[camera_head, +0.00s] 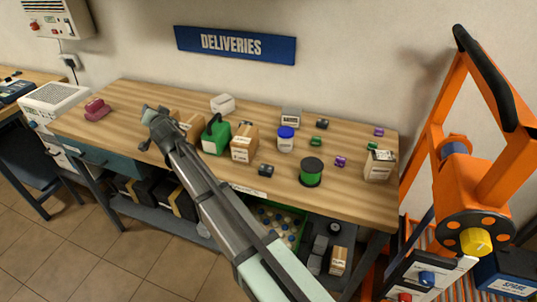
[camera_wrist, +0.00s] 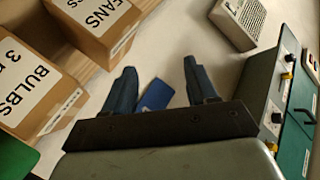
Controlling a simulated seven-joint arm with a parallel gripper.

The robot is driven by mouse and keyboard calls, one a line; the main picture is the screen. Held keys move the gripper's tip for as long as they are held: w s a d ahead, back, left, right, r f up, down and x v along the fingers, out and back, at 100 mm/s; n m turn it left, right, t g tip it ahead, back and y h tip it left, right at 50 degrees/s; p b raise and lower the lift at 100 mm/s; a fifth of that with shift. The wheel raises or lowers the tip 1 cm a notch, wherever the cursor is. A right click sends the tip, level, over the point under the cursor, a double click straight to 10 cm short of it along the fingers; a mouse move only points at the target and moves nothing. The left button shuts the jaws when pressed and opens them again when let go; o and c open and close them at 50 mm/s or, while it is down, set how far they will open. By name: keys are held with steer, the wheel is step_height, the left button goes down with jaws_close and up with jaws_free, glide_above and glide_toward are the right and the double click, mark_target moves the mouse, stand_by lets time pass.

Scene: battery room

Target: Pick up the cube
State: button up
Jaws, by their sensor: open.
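No single object stands out as the cube; several small block-like pieces lie on the wooden table (camera_head: 140,92). A dark one (camera_head: 266,170) is near the front edge, another dark one (camera_head: 322,124) farther back, a green one (camera_head: 316,141) beside the blue-lidded jar, and purple ones (camera_head: 340,161) to the right. My gripper (camera_head: 147,126) is at the table's left part, left of the cardboard boxes and apart from these pieces. In the wrist view its fingers (camera_wrist: 158,70) are spread and empty. A flat blue patch (camera_wrist: 155,95) shows between them; I cannot tell what it is.
Cardboard boxes (camera_wrist: 30,85) stand close on the left in the wrist view. A green container (camera_head: 215,138), a jar (camera_head: 286,140), a green spool (camera_head: 311,173) and a box (camera_head: 379,165) crowd the table. A maroon object (camera_head: 97,109) lies far left.

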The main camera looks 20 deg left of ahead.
steer(key=w+d+r+m+h, duration=0.2)
steer(key=w+d+m+h, duration=0.15)
steer(key=w+d, duration=0.7)
steer(key=w+d+r+m+g+h, duration=0.15)
steer(key=w+d+m, duration=0.35)
steer(key=d, duration=1)
steer(key=w+d+r+m+h, duration=0.3)
steer(key=w+d+m, duration=0.2)
steer(key=w+d, duration=0.5)
steer(key=m+g+h, duration=0.2)
steer(key=m+g, duration=0.6)
glide_above(341, 159)
steer(key=shift+n, duration=0.25)
steer(key=f, duration=1.1)
steer(key=shift+w+d+f, duration=0.2)
steer(key=shift+d+f, duration=0.15)
steer(key=shift+d, duration=0.05)
steer(key=shift+s+a+f, duration=0.1)
steer(key=shift+a+f, duration=0.1)
steer(key=shift+f, duration=1.15)
steer(key=shift+a+f, duration=0.15)
steer(key=shift+f, duration=1.15)
jaws_close()
